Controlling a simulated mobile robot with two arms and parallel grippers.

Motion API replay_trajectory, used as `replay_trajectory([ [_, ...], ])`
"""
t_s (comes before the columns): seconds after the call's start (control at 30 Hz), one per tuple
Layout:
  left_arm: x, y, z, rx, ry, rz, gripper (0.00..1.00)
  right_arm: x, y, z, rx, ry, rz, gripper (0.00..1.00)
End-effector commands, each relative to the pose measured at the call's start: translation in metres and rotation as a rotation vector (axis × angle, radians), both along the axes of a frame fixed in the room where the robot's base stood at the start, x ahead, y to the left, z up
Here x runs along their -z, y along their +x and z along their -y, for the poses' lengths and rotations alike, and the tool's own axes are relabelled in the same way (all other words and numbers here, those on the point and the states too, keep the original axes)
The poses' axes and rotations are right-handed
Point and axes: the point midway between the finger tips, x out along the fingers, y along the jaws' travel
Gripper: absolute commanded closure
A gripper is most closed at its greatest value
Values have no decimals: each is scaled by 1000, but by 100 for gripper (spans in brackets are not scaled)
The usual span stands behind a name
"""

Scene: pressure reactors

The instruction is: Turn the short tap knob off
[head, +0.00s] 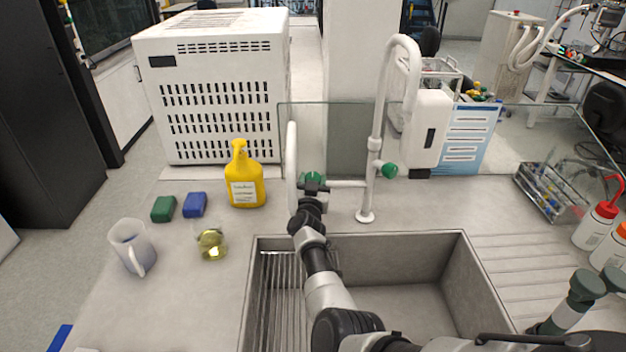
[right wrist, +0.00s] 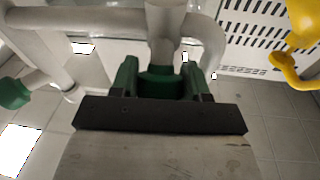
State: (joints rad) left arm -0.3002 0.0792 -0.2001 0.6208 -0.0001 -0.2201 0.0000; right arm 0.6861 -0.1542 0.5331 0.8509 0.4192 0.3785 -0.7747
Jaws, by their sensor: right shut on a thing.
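The short white tap (head: 292,160) stands at the back edge of the sink, left of the tall tap. Its green knob (head: 313,177) is partly hidden by my right gripper (head: 312,188), which reaches up to it from the front. In the right wrist view, the short tap's green knob (right wrist: 160,84) sits between the two fingers of my right gripper (right wrist: 160,90), and they are shut on it. The pipe above the knob also shows there. I cannot tell how far the knob is turned. My left gripper is not in view.
The tall white tap (head: 377,110) with its own green knob (head: 389,170) stands close on the right. A yellow bottle (head: 243,180), a beaker (head: 211,242) and a jug (head: 130,245) stand left of the sink (head: 465,275). A glass screen (head: 345,120) is behind the taps.

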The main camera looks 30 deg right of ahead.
Motion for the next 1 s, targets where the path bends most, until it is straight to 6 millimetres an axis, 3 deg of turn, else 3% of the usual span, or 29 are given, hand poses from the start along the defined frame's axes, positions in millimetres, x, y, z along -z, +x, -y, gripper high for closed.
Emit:
replay_trajectory([
  [0.7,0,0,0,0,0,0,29,0,0,0,57,40,20,78],
  [0.73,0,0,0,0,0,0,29,0,0,0,57,40,20,50],
  [0.87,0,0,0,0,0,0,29,0,0,0,57,39,19,30],
  [1.0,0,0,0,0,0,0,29,0,0,0,57,39,19,29],
])
